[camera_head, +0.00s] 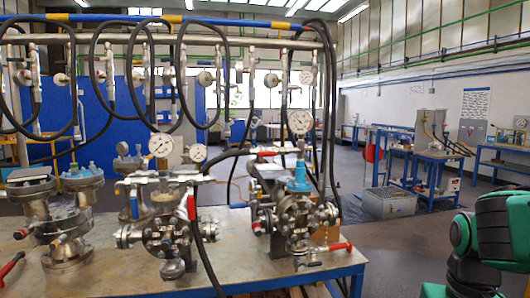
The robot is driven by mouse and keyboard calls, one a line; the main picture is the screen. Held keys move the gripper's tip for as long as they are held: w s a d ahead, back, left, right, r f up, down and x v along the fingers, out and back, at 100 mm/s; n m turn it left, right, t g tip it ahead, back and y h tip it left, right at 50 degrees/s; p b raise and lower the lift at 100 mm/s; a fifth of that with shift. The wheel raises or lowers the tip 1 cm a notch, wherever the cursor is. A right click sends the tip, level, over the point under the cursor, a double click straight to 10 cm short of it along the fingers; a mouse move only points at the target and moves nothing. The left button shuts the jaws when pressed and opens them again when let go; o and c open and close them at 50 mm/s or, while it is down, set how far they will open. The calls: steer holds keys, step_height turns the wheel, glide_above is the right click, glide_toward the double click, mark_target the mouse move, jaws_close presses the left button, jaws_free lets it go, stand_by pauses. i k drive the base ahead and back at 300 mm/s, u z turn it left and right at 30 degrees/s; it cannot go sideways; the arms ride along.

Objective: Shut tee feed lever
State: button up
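Several lever handles show on the flanged vessels on the bench, and I cannot tell which is the tee feed lever. A red lever (191,207) hangs roughly upright on the middle vessel (166,238). A blue lever (133,204) hangs to its left. A red lever (267,154) lies roughly level above the right vessel (297,214), on the pipework. Another red lever (338,247) sticks out low at the right vessel's right side. A red handle (12,266) is at the far left edge. My green and black arm shows at the lower right, apart from the bench; my gripper is not visible.
The metal bench (110,280) has a blue front edge. Black hoses (325,110) hang from an overhead pipe rack and partly cross the vessels. Pressure gauges (161,145) stand above them. A grey box (389,203) sits on the floor behind; floor right of the bench is clear.

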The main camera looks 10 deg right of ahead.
mark_target(280, 152)
steer(key=u, duration=0.05)
steer(key=i, duration=1)
steer(key=z, duration=0.05)
